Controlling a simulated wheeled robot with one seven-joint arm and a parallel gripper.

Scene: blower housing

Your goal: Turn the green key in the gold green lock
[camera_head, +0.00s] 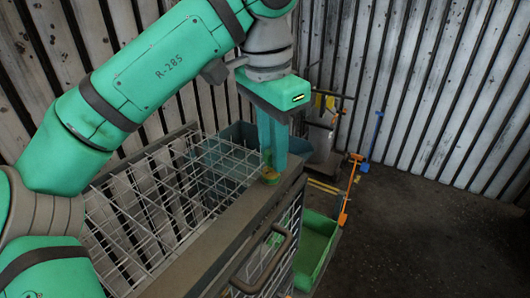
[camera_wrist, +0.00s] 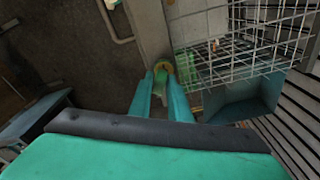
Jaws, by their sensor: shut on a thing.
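The gold green lock (camera_head: 270,179) sits on the top beam of a wire-mesh cage, below my fingers. In the head view the fingers hide most of the key.
The wire-mesh cage (camera_head: 145,205) spreads left of the beam (camera_head: 215,245). A handle (camera_head: 266,262) sticks out on its front right side. A green bin (camera_head: 315,250) stands to the right. Long-handled tools (camera_head: 351,185) stand behind it. The floor (camera_head: 430,230) at the right is clear.

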